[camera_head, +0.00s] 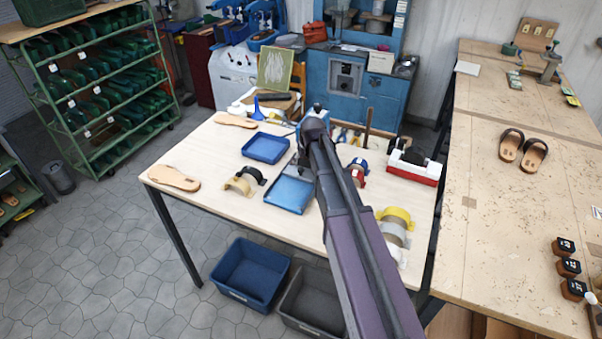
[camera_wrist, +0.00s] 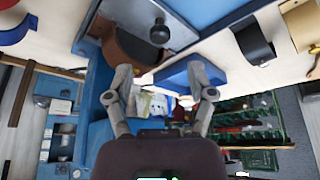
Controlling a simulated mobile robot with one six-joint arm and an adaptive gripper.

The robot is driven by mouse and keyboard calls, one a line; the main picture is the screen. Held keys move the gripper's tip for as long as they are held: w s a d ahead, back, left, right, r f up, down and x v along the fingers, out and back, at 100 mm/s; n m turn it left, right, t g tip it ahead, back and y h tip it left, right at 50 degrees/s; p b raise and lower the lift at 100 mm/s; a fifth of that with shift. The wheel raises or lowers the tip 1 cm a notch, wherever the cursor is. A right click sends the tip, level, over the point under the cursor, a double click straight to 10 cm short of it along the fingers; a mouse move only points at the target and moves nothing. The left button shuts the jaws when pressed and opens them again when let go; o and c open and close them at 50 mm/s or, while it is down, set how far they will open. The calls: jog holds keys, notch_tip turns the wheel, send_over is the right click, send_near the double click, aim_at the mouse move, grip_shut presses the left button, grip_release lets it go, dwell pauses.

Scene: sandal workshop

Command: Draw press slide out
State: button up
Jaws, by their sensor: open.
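In the wrist view, a grey metal plate (camera_wrist: 183,14) with a black round knob (camera_wrist: 160,31) shows at the top; it looks like the press slide. A brown curved part (camera_wrist: 130,48) and blue bodywork (camera_wrist: 97,75) adjoin it on the left. My gripper (camera_wrist: 160,76) is open and empty, its two fingers spread below the knob in the picture, apart from it. In the head view my arm covers most of this spot, and my gripper's fingers are hidden. How far the slide is drawn out cannot be told.
Blue trays (camera_head: 265,148) (camera_head: 290,194) lie on the worktable (camera_head: 222,177) left of my arm. Bins (camera_head: 250,273) sit on the floor below. The table's front left has free room.

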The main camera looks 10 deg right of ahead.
aim_at(301, 169)
jog(key=shift+b+x, duration=2.65)
jog(key=shift+x, duration=0.6)
